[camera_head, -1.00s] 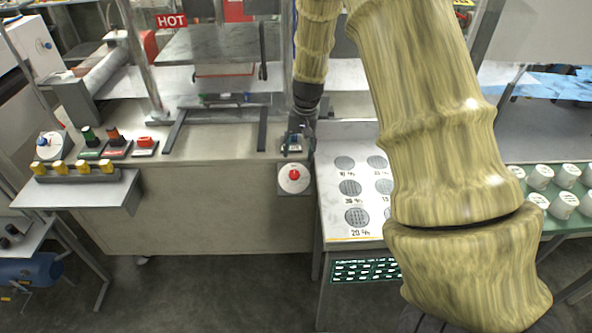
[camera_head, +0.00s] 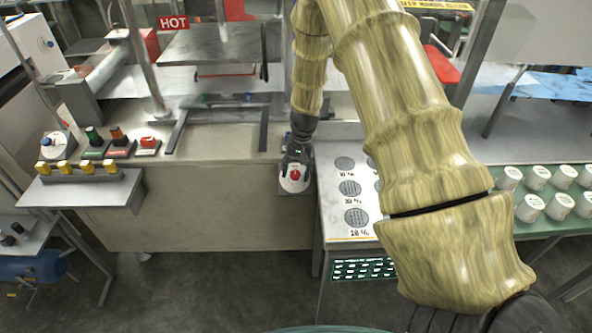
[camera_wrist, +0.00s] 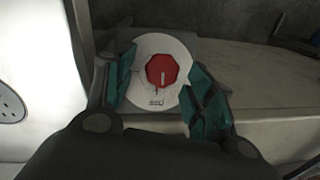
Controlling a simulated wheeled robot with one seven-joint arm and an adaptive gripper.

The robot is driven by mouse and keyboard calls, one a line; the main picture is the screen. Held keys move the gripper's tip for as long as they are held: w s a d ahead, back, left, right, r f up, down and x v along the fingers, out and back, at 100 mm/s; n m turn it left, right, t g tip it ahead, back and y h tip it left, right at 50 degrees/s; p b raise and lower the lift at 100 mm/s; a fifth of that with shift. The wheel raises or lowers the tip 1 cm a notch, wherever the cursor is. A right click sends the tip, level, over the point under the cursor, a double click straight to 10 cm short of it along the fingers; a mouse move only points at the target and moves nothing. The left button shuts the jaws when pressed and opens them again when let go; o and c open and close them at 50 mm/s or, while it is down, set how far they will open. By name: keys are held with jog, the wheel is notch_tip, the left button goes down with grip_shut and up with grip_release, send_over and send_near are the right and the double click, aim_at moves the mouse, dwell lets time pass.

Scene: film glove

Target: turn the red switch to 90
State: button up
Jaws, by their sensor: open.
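The red switch (camera_wrist: 162,71) is a faceted red knob with a pale mark on it, set on a round white dial (camera_wrist: 177,95). In the head view the red switch (camera_head: 295,174) is on the front edge of the machine bench. My gripper (camera_wrist: 163,93) is open, with one teal-padded finger on each side of the knob and a gap around it. In the head view my gripper (camera_head: 295,168) is at the dial and partly covers it. The dial's small lettering is too small to read.
Another red switch (camera_head: 149,141) sits on the bench at left, beside an orange and a green knob and a row of yellow knobs (camera_head: 80,168). A table with printed circles (camera_head: 349,210) stands right of the dial. White cups (camera_head: 535,205) stand far right.

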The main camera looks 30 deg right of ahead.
jog(key=shift+a+f, duration=0.1)
jog(key=shift+f, duration=0.35)
jog(key=c, duration=1)
